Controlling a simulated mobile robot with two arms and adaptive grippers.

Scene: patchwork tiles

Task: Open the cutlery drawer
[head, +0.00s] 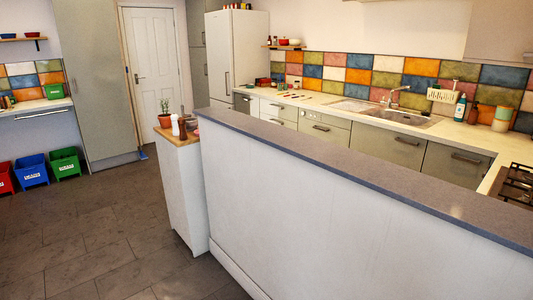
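Across the kitchen, a row of grey-green drawer and cupboard fronts runs under a pale worktop (345,105). A shallow drawer front (285,111) with a dark handle is at the left part of the row and looks shut. A wider front (325,128) with a bar handle is to its right, also shut. I cannot tell which front is the cutlery drawer. The lower parts of the row are hidden behind a half-height wall. Neither of my grippers is in view.
A long white half-wall (350,220) with a grey top stands between me and the counters. A narrow white cabinet (185,195) with a plant adjoins its left end. The tiled floor (90,240) on the left is clear. Coloured bins (32,170) stand at far left.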

